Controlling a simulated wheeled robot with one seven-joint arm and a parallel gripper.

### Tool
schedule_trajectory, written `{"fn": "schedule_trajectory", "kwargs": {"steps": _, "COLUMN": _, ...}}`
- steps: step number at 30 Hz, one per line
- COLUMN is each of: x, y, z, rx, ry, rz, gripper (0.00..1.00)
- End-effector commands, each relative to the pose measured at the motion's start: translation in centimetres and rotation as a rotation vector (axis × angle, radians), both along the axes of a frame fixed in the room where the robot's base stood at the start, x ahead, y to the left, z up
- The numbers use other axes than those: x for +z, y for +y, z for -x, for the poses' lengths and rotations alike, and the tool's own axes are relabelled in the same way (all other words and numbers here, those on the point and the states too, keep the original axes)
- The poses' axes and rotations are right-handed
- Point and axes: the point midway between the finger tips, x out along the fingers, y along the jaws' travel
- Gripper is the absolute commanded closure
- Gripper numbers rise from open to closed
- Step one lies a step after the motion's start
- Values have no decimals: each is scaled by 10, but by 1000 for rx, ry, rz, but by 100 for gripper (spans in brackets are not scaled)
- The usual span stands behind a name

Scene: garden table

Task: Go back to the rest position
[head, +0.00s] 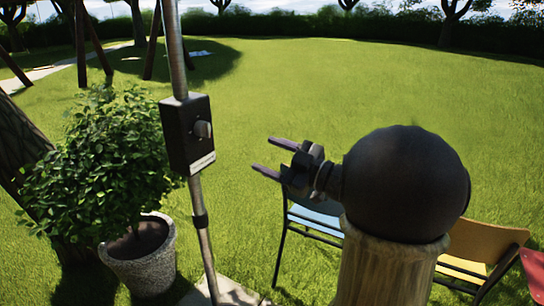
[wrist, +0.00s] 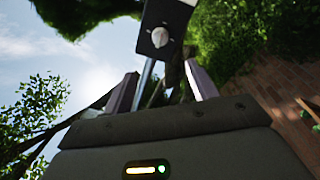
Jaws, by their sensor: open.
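My gripper (head: 261,154) is in the middle of the head view, held up over the lawn, its two purple-grey fingers pointing left. The fingers are spread apart with nothing between them. In the wrist view my gripper (wrist: 162,70) shows its fingers on either side of the view, with a metal pole seen beyond the gap. A dark box with a round grey knob (head: 203,130) is fixed to this pole, left of my gripper and apart from it in the picture. The box's knob (wrist: 160,37) also shows ahead of the fingertips in the wrist view.
The metal pole (head: 201,235) stands upright on a pale base. A leafy bush in a stone pot (head: 145,262) is to its left. A blue chair (head: 316,219) is below my gripper, and a yellow chair (head: 487,240) is at the right. Open lawn (head: 330,85) lies behind.

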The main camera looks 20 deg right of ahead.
Motion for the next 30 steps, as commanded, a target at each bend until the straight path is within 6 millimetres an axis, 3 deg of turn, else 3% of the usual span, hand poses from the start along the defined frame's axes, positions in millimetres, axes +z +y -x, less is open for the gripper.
{"fn": "schedule_trajectory", "kwargs": {"steps": 10, "x": -2, "y": 1, "z": -3, "rx": -17, "ry": 7, "rz": -1, "gripper": 42}}
{"fn": "schedule_trajectory", "kwargs": {"steps": 16, "x": -17, "y": 1, "z": -26, "rx": -170, "ry": 77, "rz": -18, "gripper": 42}}
{"fn": "schedule_trajectory", "kwargs": {"steps": 23, "x": -66, "y": 0, "z": -44, "rx": -443, "ry": 290, "rz": -56, "gripper": 42}}
{"fn": "schedule_trajectory", "kwargs": {"steps": 30, "x": -138, "y": 11, "z": -23, "rx": -666, "ry": 619, "rz": -85, "gripper": 42}}
